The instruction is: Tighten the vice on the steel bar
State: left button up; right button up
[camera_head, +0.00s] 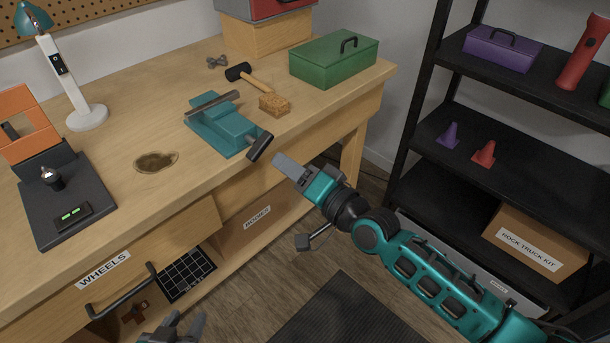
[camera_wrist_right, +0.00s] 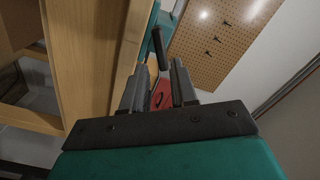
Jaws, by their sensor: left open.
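The teal vice (camera_head: 222,127) stands on the workbench near its front edge. A grey steel bar (camera_head: 211,105) lies across its jaws; whether the jaws grip it is not clear. The vice's dark handle (camera_head: 260,147) sticks out at the bench edge, tilted. My right gripper (camera_head: 281,163) is just right of the handle, apart from it. In the right wrist view its fingers (camera_wrist_right: 157,88) are spread with nothing between them, and the dark handle (camera_wrist_right: 159,50) shows beyond their tips. My left gripper (camera_head: 172,328) is open and empty at the bottom, low by the open drawer.
Near the vice lie a mallet (camera_head: 248,78), a tan block (camera_head: 273,104) and a green toolbox (camera_head: 334,59). A lamp (camera_head: 86,118) and an orange-and-black device (camera_head: 65,198) stand left. Black shelves (camera_head: 512,130) stand right.

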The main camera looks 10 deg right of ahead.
jog(key=shift+v, duration=2.2)
jog(key=s+d+f+n+g+h, duration=0.1)
jog(key=s+d+f+n+h, duration=0.2)
jog(key=s+f, duration=0.4)
jog(key=s+d+f+n+g+h, duration=0.2)
jog(key=s+d+f+n+h, duration=0.2)
jog(key=s+d+f, duration=0.3)
notch_tip(320, 180, down, 4)
jog(key=shift+s+r+g+h, duration=0.1)
jog(key=shift+s+g+h, duration=0.2)
jog(key=shift+s+h, duration=0.35)
